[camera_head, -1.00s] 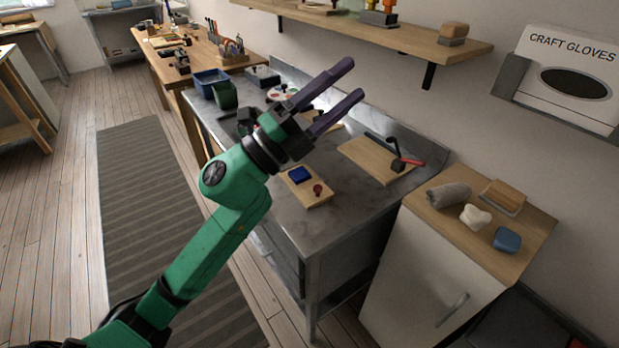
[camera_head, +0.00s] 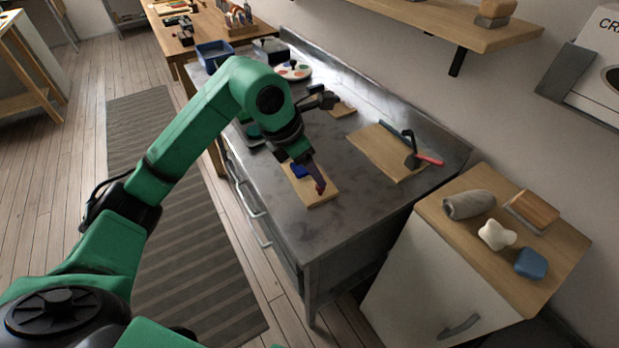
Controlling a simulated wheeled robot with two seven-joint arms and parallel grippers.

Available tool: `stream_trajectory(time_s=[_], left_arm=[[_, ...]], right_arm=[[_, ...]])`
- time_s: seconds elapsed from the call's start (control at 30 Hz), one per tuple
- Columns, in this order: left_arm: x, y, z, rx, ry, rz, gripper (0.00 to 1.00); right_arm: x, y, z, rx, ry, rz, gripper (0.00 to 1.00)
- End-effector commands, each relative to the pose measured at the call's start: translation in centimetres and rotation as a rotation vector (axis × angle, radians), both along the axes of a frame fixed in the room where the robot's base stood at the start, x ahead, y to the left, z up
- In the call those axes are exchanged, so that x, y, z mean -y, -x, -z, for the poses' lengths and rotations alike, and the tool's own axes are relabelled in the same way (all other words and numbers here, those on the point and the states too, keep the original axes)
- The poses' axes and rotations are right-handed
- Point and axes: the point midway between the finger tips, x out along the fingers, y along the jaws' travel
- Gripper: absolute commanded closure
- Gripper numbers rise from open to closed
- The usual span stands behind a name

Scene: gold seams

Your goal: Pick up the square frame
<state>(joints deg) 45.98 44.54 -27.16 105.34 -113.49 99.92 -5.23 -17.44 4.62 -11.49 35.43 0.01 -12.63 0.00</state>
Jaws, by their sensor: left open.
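A small dark blue square piece (camera_head: 299,171) lies on a small wooden board (camera_head: 322,199) near the front edge of the grey metal worktop. It is the only square piece I can make out there; I cannot tell if it is a hollow frame. My right gripper is not in view.
A larger board (camera_head: 376,155) with a red-handled tool (camera_head: 430,159) lies to the right on the worktop (camera_head: 350,205). A blue bin (camera_head: 213,54) and a paint palette (camera_head: 293,70) stand farther back. A cabinet at right holds a grey roll (camera_head: 468,204) and a blue block (camera_head: 531,263).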

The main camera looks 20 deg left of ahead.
Motion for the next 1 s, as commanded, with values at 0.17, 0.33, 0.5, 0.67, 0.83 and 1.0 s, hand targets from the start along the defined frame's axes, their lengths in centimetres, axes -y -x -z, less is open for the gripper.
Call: stream_trajectory(time_s=[0.17,0.33,0.5,0.67,0.83,1.0], left_arm=[[0.7,-0.5,2.7,-0.006,0.004,0.002,0.37],[1.3,-1.3,4.9,0.000,0.003,0.001,0.37],[1.3,-1.3,5.1,0.001,0.002,0.001,0.37],[1.3,-1.3,5.1,0.001,0.002,0.000,0.91],[1.3,-1.3,5.0,0.001,0.002,0.000,1.00],[1.3,-1.3,5.0,0.001,0.002,0.000,1.00]], right_arm=[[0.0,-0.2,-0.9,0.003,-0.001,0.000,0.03],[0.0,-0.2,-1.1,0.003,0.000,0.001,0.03],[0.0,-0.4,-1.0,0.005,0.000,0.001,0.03],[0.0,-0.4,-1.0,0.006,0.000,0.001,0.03],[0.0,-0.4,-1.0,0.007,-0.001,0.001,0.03],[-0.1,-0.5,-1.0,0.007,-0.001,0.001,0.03]])
